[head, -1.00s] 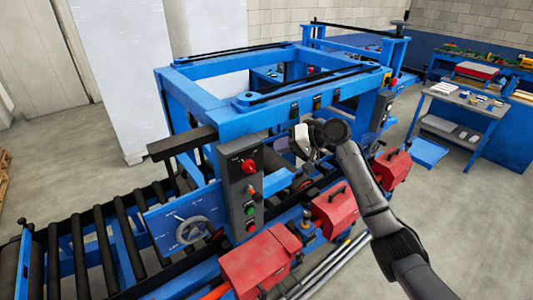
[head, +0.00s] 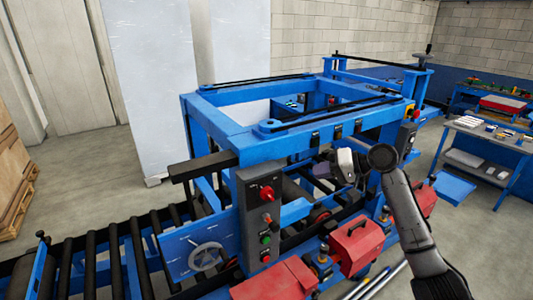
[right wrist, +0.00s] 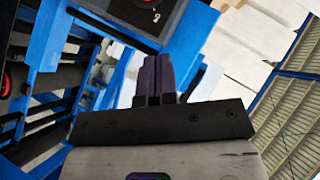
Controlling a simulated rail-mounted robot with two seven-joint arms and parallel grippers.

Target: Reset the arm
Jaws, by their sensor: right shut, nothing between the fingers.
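My right arm comes in from the lower right in the head view and reaches over the front of the blue sandwich panel machine (head: 226,126). My right gripper (head: 323,170) is beside the machine's front side, to the right of its grey control box (head: 246,196). In the right wrist view the two dark fingers of this gripper (right wrist: 158,76) are together, with nothing between them. Blue machine frame (right wrist: 45,45) shows behind the fingers at the left. I cannot tell whether the gripper touches the machine. My left gripper is not in view.
A roller conveyor (head: 115,262) runs off to the left. Red boxes (head: 352,245) line the machine's front, below my arm. A blue table (head: 488,141) stands at the right and a wooden pallet stack (head: 14,180) at the far left. Open floor (head: 90,185) lies between pallet and machine.

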